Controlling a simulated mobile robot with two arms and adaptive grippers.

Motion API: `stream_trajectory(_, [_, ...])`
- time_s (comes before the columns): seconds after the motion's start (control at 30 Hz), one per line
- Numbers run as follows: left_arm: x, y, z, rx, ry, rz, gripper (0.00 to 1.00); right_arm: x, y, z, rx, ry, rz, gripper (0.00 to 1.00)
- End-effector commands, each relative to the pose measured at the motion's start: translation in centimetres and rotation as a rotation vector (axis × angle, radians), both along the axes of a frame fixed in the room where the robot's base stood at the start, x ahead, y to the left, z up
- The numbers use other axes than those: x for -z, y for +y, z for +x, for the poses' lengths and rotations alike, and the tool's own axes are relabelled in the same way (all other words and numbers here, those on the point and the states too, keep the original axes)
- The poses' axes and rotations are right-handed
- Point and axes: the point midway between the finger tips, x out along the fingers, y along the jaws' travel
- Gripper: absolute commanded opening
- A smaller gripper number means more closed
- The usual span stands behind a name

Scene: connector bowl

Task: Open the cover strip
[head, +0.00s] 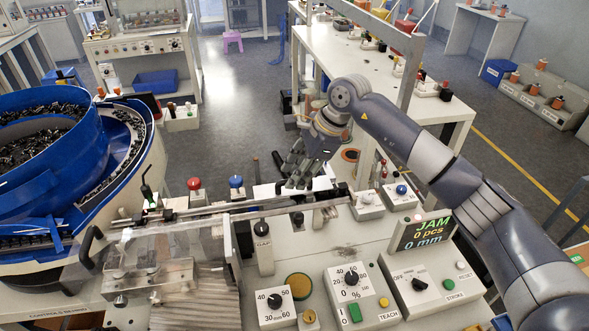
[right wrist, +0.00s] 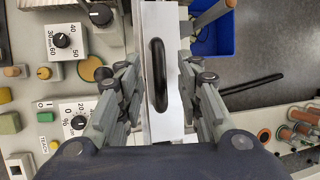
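The cover strip (right wrist: 178,28) is a pale, narrow strip with a black loop handle (right wrist: 158,75) in the right wrist view. In the head view a black handle (head: 279,187) shows on the narrow track, just under my right gripper (head: 300,178). In the right wrist view my right gripper (right wrist: 162,88) is open, one finger on each side of the handle, with gaps visible on both sides. Whether the fingers reach down to the handle's height I cannot tell. My left gripper is not in view.
A blue bowl feeder (head: 85,155) full of small dark parts stands at the left. A clear guard (head: 160,265) is at the front left.

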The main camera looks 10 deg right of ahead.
Motion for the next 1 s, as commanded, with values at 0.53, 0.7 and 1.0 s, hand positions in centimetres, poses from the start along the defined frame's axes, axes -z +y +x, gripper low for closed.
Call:
stream_trajectory(0.53, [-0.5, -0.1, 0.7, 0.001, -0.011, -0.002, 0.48, 1.2, 0.5, 0.2, 0.0, -0.001, 0.0, 0.1])
stream_trajectory(0.7, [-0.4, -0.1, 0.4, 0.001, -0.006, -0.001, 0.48, 1.1, 0.5, 0.2, 0.001, -0.001, 0.0, 0.0])
stream_trajectory(1.0, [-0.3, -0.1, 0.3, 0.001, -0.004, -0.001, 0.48, 0.9, 0.5, 0.3, 0.001, 0.029, 0.001, 0.0])
